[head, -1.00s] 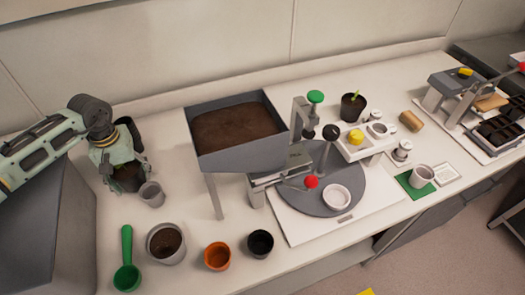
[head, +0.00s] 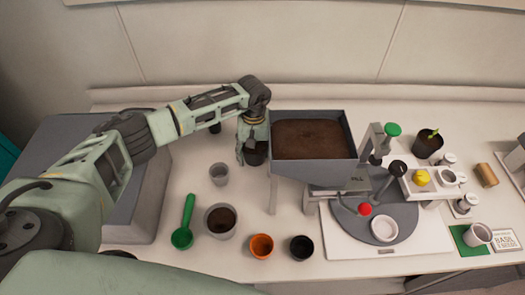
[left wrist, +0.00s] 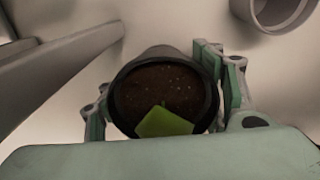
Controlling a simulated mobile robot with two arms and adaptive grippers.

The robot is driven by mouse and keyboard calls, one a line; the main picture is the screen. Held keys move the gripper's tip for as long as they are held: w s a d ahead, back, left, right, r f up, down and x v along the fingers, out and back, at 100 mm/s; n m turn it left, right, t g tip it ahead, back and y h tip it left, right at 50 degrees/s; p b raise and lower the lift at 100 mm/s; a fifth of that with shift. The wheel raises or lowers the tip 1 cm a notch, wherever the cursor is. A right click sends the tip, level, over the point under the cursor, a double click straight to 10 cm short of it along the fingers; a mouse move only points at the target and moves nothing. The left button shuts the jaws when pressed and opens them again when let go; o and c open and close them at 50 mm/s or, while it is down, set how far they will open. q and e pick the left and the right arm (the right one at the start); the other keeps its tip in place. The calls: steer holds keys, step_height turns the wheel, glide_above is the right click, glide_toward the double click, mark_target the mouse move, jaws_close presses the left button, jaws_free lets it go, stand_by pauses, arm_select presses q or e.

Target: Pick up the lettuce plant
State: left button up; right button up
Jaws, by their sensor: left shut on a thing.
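My left gripper (head: 255,150) is shut on a dark pot (head: 257,157) just left of the soil hopper. In the left wrist view the fingers (left wrist: 165,100) stand on both sides of this pot, which holds brown soil (left wrist: 160,88). A flat green piece (left wrist: 163,122) shows at its near rim; I cannot tell whether it is a leaf. I cannot tell how far the pot is above the bench. Another dark pot (head: 428,148) with a small green sprout (head: 432,134) stands at the back right. My right gripper is not in view.
The grey hopper (head: 310,167) full of soil is close on the right. A turntable (head: 375,232) stands further right.

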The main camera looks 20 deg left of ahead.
arm_select(q)
steer(key=shift+w+d+f+p, duration=0.3)
steer(key=shift+d+p, duration=0.1)
steer(key=shift+d, duration=0.2)
steer(key=shift+w+d+f+p, duration=0.15)
steer(key=shift+d+f+p, duration=0.1)
steer(key=shift+d+p, duration=0.25)
steer(key=shift+d+f, duration=0.1)
steer(key=shift+f+b, duration=0.15)
steer(key=shift+b, duration=0.15)
steer(key=shift+f, duration=0.1)
steer(key=o, duration=1.4)
steer(key=shift+o, duration=0.2)
